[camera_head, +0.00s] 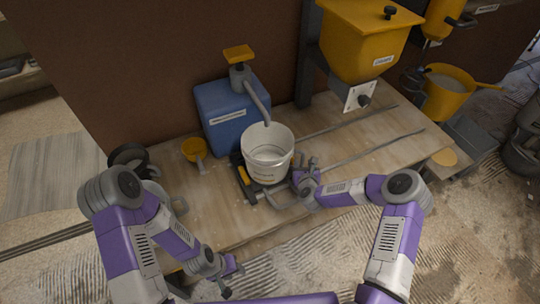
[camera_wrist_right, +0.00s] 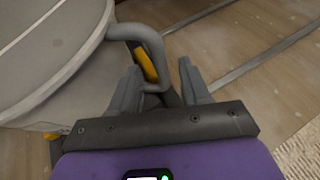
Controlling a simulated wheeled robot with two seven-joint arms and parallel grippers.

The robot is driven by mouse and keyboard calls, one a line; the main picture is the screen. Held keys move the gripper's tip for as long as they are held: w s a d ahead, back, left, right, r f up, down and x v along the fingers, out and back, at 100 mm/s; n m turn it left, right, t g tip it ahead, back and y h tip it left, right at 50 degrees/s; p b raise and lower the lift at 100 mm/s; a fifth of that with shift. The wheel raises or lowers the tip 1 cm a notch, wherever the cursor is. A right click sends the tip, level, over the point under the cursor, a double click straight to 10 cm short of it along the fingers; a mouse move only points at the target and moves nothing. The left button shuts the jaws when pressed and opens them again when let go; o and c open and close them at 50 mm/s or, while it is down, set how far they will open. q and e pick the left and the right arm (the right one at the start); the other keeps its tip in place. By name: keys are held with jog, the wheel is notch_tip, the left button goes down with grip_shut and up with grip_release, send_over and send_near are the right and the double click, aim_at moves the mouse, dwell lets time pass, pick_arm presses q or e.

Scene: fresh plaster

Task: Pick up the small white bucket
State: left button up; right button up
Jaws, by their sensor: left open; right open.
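The small white bucket (camera_head: 268,168) stands upright on a dark, low stand (camera_head: 247,187) with yellow parts on the wooden bench, below the spout of the blue tank. Its pale side fills the left of the right wrist view (camera_wrist_right: 50,60). My right gripper (camera_head: 307,167) is open, just right of the bucket. In the wrist view a grey, bent handle (camera_wrist_right: 150,42) comes off the bucket side and reaches between the open fingers (camera_wrist_right: 160,75), which are apart from each other. My left gripper (camera_head: 235,277) is open and empty at the front, away from the bucket.
A blue tank (camera_head: 225,115) with a grey spout stands behind the bucket. A yellow hopper (camera_head: 365,45) is at the back right. A yellow scoop (camera_head: 195,150) lies to the left. The bench (camera_head: 370,150) to the right is mostly clear, with thin grey rails.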

aim_at(303, 162)
jog(key=x, duration=0.2)
jog(key=b+x, duration=0.1)
jog(key=x, duration=0.1)
jog(key=shift+f, duration=0.3)
jog(key=shift+w+d+f, duration=0.1)
jog(key=shift+w+f, duration=0.05)
jog(key=shift+w, duration=0.35)
jog(key=shift+c, duration=0.4)
grip_shut()
